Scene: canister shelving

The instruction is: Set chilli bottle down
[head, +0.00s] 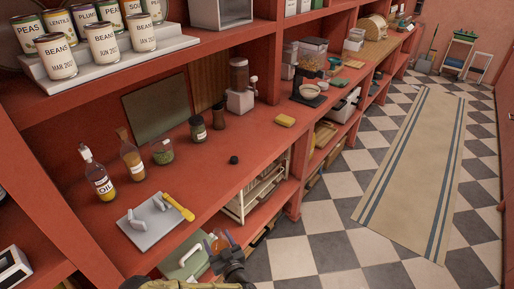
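My gripper (228,252) is at the bottom middle, in front of the red counter's front edge and low in the picture. Its dark fingers point up and away. A small amber-orange rounded item (218,242) shows right beside the fingers; I cannot tell whether it is gripped or stands behind them. No label reading chilli is legible. On the counter (215,175) stand an oil bottle (98,178) and a corked bottle with brown contents (131,158), both upright and apart from my gripper.
A green-filled jar (162,152), a dark jar (197,128) and a brown mill (218,117) stand along the back. A grey board (150,226) with a yellow-handled tool lies at the front left. A small black knob (234,160) lies right of centre. Counter between them is clear.

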